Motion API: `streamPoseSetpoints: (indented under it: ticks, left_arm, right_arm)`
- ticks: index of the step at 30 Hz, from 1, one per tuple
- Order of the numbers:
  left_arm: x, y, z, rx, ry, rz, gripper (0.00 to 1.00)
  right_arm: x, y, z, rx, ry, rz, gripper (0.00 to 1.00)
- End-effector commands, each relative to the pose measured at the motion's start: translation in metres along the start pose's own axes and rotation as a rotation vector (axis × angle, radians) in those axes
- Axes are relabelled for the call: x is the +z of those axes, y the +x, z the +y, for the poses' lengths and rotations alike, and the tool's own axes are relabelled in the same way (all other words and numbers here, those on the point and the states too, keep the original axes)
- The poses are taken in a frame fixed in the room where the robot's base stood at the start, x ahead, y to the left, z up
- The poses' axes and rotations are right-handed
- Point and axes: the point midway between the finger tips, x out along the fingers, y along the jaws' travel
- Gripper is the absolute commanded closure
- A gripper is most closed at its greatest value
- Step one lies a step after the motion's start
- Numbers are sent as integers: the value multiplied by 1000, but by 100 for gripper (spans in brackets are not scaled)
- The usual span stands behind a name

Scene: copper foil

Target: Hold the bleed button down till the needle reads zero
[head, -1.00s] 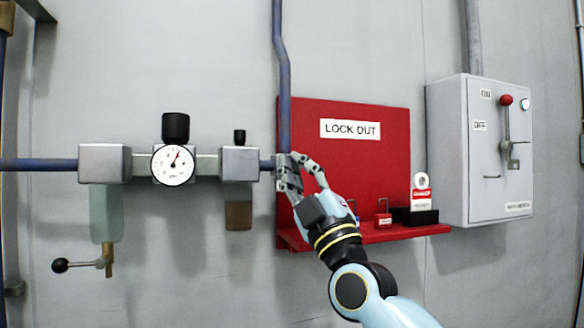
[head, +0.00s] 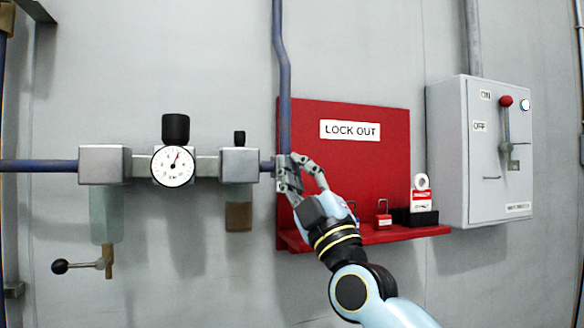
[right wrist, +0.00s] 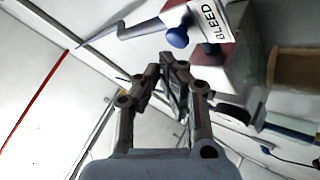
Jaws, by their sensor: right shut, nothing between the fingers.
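The round white gauge (head: 173,166) sits on the pipe line at the left of the head view. Its needle points up and slightly right; the numbers are too small to read. In the right wrist view, a label reading BLEED (right wrist: 216,24) is on a block, with a blue round knob (right wrist: 177,37) beside it. I cannot tell for sure that this knob is the button. My right gripper (head: 297,162) is shut and empty, in front of the blue pipe and right of the grey end block (head: 239,165). In the wrist view its fingertips (right wrist: 170,72) appear apart from the knob.
The red LOCK OUT board (head: 375,165) with padlocks and tags on its shelf is behind and right of my right gripper. A grey switch box (head: 450,150) with a red-knobbed lever stands farther right. A black-knobbed drain lever (head: 75,266) hangs at the lower left.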

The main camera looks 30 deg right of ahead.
Motion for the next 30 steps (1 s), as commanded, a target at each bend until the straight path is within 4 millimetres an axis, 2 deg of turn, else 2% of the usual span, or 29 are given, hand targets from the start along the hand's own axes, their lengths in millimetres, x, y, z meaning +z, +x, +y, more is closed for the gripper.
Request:
streamPoseSetpoints:
  ticks: [30]
  left_arm:
    - [-1, -2, 0, 0, 0, 1, 57]
  right_arm:
    - [5, 7, -5, 0, 0, 0, 100]
